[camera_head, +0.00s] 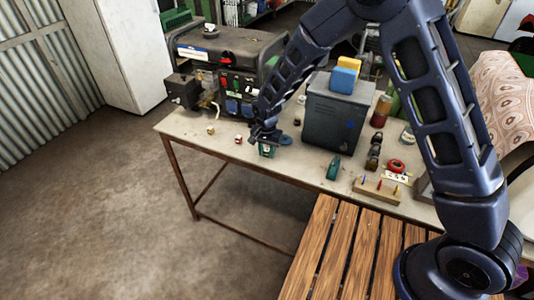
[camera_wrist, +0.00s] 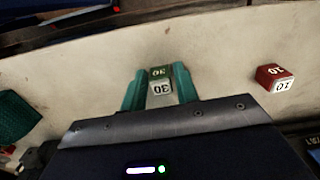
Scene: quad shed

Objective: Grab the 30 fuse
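The 30 fuse (camera_wrist: 160,86) is a small green block with a white face marked 30. In the wrist view it sits between the two teal fingers of my gripper (camera_wrist: 160,92), which meet its sides with no clear gap. In the head view my gripper (camera_head: 265,137) points down at the table's front edge, with the green fuse (camera_head: 267,151) just under it. I cannot tell whether the fuse still touches the tabletop. A red fuse marked 10 (camera_wrist: 274,78) lies apart to the right in the wrist view.
A generator (camera_head: 225,65) stands behind. A grey metal box (camera_head: 338,112) with sponges on top stands to the right, with a blue round item (camera_head: 285,140) beside it. The floor in front is clear.

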